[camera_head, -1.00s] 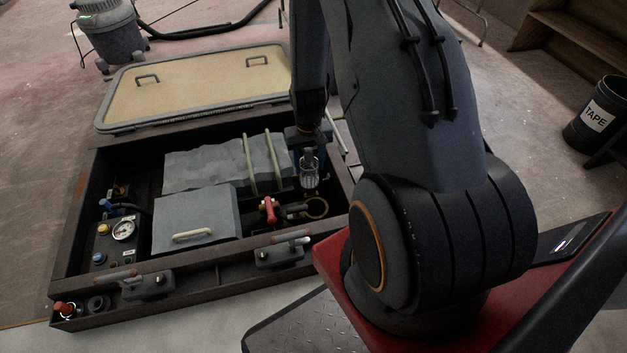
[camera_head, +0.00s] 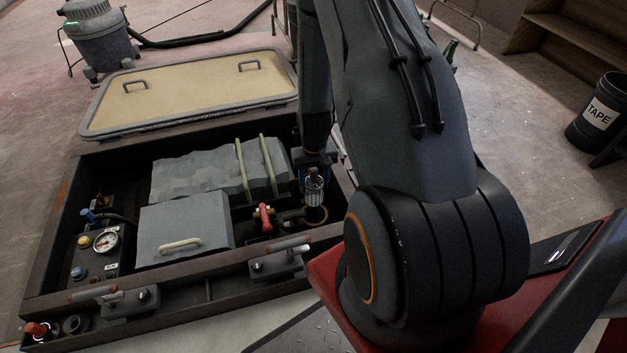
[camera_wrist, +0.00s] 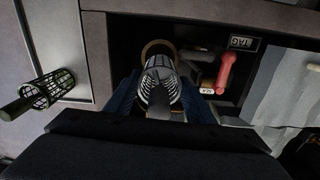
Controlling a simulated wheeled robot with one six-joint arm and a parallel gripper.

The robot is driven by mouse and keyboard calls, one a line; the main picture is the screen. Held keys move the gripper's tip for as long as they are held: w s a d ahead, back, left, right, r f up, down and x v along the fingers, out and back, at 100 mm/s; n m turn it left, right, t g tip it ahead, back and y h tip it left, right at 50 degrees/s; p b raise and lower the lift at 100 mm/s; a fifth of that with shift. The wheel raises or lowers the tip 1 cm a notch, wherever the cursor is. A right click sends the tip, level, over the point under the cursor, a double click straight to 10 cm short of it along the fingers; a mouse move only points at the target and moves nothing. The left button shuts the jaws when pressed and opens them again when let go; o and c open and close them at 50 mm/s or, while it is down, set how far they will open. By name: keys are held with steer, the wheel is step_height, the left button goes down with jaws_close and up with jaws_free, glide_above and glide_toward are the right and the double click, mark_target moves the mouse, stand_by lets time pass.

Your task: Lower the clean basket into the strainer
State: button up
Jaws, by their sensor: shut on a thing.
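A pale slotted basket (camera_head: 314,188) hangs below my gripper (camera_head: 315,167), which is shut on its handle. In the wrist view the basket (camera_wrist: 160,80) sits between the blue fingers (camera_wrist: 159,101), its handle toward me. The strainer's brass ring opening (camera_head: 317,216) is just below the basket in the head view. In the wrist view the ring (camera_wrist: 157,47) shows partly behind the basket, which looks slightly off the ring's centre. Whether the basket's bottom has entered the ring is hidden.
A red-handled valve (camera_head: 264,217) stands close left of the ring. A second, greenish basket (camera_wrist: 47,91) lies outside the bay's dark edge. A grey box with a handle (camera_head: 184,230) and a grey lagged block (camera_head: 205,170) fill the bay's middle. The hatch cover (camera_head: 190,88) lies behind.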

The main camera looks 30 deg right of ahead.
step_height(320, 180, down, 5)
steer(key=b, duration=0.3)
steer(key=shift+f+b, duration=0.35)
steer(key=shift+f, duration=0.3)
steer(key=shift+f+b, duration=1.9)
steer(key=shift+f, duration=2.4)
steer(key=o, duration=1.2)
